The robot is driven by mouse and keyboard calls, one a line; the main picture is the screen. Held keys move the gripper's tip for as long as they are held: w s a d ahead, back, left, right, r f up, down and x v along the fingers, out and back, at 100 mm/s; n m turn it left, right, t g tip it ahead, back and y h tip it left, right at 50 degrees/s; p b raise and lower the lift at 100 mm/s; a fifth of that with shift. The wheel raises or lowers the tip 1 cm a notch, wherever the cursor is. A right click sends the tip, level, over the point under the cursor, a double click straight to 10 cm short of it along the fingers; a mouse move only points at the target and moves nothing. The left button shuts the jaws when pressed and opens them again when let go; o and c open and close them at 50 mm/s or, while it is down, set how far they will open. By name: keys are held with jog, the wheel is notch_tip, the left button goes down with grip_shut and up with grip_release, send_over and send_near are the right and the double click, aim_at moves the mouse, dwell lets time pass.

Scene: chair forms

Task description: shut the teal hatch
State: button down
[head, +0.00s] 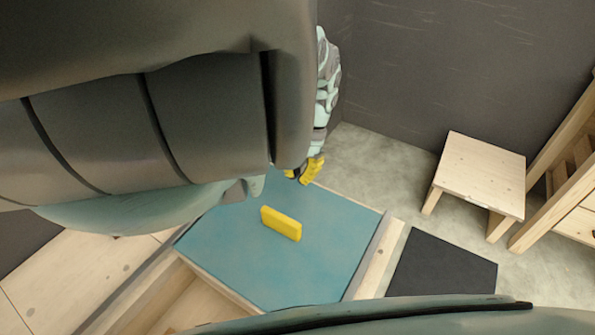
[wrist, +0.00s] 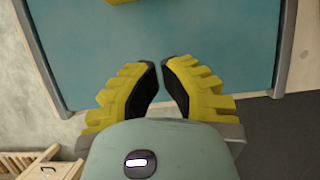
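The teal hatch (head: 330,240) is a flat panel between grey side rails, with a yellow block handle (head: 281,223) standing on it. A wooden-walled opening shows beside its near edge in the head view. The hatch (wrist: 200,40) fills the upper part of the wrist view, and the handle (wrist: 124,2) is cut off at the top edge. My gripper (head: 304,172) is by the hatch's far edge, beyond the handle and apart from it. In the wrist view my gripper's yellow fingers (wrist: 160,72) have their tips nearly together, with nothing between them. My arm hides part of the hatch's left side.
A wooden stool (head: 483,165) stands on the floor at the right, beside a wooden shelf unit (head: 560,165). A dark mat (head: 443,264) lies right of the hatch frame. A dark wall (head: 450,60) closes the back. Bare floor shows between the hatch and the stool.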

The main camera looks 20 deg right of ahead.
aim_at(285, 210)
jog(key=x, duration=0.6)
jog(key=shift+s+a+f+p, duration=0.1)
jog(key=shift+f+p, duration=0.2)
jog(key=shift+f, duration=0.05)
jog(key=shift+s+a+r+p, duration=0.15)
jog(key=shift+s+a+p, duration=0.2)
jog(key=shift+a+p, duration=0.3)
jog(key=shift+s+a+p, duration=0.75)
jog(key=shift+s+a, duration=0.1)
jog(key=shift+a, duration=0.1)
